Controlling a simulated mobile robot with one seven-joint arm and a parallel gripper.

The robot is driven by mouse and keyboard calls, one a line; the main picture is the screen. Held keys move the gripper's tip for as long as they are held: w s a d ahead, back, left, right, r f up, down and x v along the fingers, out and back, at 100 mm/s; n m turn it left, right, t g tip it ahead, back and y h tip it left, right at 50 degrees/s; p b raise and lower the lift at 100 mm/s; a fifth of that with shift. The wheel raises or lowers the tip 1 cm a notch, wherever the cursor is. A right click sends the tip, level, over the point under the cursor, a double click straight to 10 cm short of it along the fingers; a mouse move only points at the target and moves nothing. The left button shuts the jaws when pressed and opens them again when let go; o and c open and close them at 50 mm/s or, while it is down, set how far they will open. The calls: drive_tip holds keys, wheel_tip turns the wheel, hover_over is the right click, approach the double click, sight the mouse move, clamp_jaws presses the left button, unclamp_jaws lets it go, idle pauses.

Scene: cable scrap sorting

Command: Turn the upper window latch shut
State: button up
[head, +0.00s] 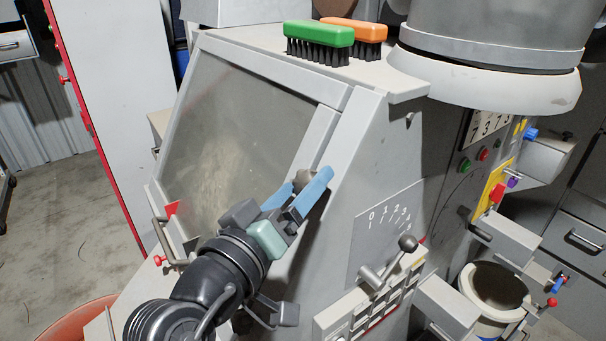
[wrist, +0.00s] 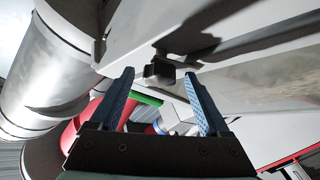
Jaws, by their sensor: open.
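The upper window latch is a small dark knob (head: 305,181) on the right frame of the tilted window (head: 235,125). In the wrist view the latch (wrist: 158,70) lies between and just beyond my fingertips. My gripper (head: 311,180) has blue fingers, open on either side of the latch, and it also shows in the wrist view (wrist: 158,77). The fingers hold nothing. I cannot tell whether a finger touches the latch. The fingers partly hide it in the head view, so its turn angle is unclear.
A green brush (head: 318,36) and an orange brush (head: 357,29) lie on top of the machine. A lever (head: 390,262) sticks out by a numbered scale at right. A red-tipped handle (head: 161,243) stands at the window's lower left. A large drum (head: 490,45) overhangs the right.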

drive_tip(key=shift+w+d, duration=0.3)
drive_tip(key=shift+w, duration=0.2)
